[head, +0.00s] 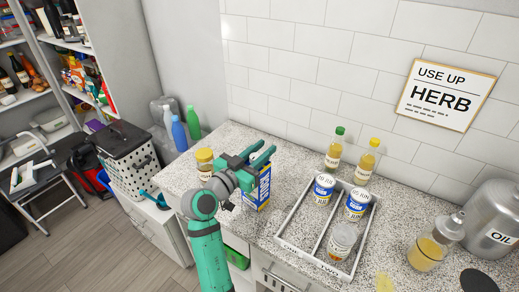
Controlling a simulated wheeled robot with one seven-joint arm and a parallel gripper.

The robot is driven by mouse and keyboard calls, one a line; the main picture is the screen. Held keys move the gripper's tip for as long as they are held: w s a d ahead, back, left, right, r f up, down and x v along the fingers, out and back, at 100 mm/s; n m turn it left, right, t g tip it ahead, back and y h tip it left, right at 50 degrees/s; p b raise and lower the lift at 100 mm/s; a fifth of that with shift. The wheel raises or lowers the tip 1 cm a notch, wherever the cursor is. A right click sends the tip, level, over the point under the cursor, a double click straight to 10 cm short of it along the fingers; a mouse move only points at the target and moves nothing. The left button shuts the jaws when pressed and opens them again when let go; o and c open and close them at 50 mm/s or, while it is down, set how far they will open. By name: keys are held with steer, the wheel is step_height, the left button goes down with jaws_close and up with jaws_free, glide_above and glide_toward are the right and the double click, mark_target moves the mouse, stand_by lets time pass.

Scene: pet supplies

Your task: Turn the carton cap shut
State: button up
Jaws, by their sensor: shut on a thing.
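A blue and white carton (263,190) stands upright on the speckled counter, left of the tray. My green gripper (262,156) reaches over its top from the left. The fingers are shut at the top of the carton, where the cap is. The cap itself is hidden by the fingers, so how far it is turned cannot be seen. My wrist also covers the left part of the carton.
A jar with a yellow lid (205,158) stands close to my wrist. A divided tray (291,241) holds several cans and jars to the right. Two bottles (335,149) (367,160) stand behind it. An oil tin (489,222) and a glass jug (428,249) stand far right.

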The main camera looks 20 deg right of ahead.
mark_target(250, 159)
steer(key=shift+s+d+m+g+h, duration=0.1)
steer(key=shift+s+m+g+h, duration=0.1)
steer(key=shift+m+g+h, duration=0.5)
steer(key=shift+s+m+g+h, duration=0.2)
steer(key=shift+m+g, duration=0.3)
steer(key=shift+g, duration=0.5)
steer(key=o, duration=1.1)
steer(key=shift+w, duration=0.1)
steer(key=shift+c, duration=0.2)
steer(key=v, duration=1.1)
